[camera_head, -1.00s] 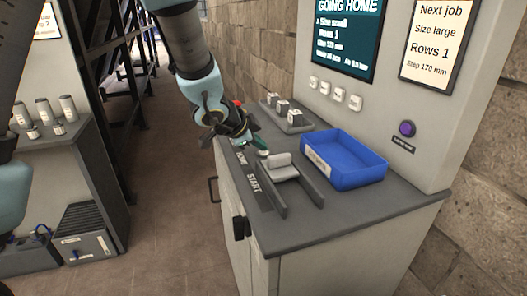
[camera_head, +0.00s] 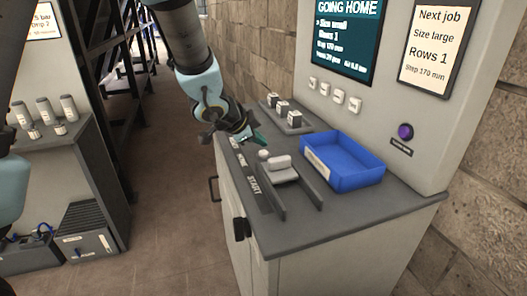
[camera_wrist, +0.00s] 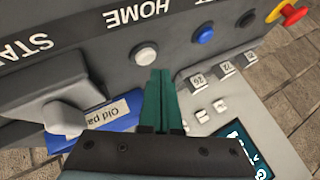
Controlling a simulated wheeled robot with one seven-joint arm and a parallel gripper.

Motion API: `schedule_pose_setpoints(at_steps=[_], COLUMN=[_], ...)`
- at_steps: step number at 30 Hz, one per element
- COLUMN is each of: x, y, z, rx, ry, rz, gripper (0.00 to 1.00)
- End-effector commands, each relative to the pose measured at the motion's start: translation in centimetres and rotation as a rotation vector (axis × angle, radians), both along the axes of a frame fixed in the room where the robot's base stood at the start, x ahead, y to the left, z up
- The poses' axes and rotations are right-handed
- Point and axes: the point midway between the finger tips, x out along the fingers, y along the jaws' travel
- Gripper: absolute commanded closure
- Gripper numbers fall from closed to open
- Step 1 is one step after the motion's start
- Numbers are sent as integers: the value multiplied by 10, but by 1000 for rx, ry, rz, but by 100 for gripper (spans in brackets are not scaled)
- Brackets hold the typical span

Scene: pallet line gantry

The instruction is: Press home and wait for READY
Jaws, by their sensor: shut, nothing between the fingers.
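The wall screen (camera_head: 342,40) shows GOING HOME, with "Size small" and "Rows 1" below. In the wrist view a round white button (camera_wrist: 145,55) sits beside the HOME label (camera_wrist: 125,20). My gripper (camera_wrist: 160,72) is shut and empty, its green fingertips just beside that button; I cannot tell whether they touch anything. In the head view my gripper (camera_head: 261,138) is over the back-left of the console top. The START label (camera_head: 254,186) lies nearer the front, by a grey fixture with a pale block (camera_head: 280,161).
A blue bin (camera_head: 345,183) stands right of the fixture. Blue (camera_wrist: 204,34), black (camera_wrist: 247,20) and red (camera_wrist: 293,14) buttons line the console beyond HOME. Small numbered blocks (camera_head: 283,108) stand behind. A purple button (camera_head: 405,131) is on the panel. The floor aisle at left is clear.

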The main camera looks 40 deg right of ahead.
Motion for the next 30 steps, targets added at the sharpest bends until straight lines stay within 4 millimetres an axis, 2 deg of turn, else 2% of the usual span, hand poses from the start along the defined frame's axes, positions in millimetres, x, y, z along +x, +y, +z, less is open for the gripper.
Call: schedule_pose_setpoints(at_steps=[16,30], x=[0,0], y=[0,0], z=[49,50], rx=[0,0], ry=[0,0], rz=[0,0], gripper=[100,100])
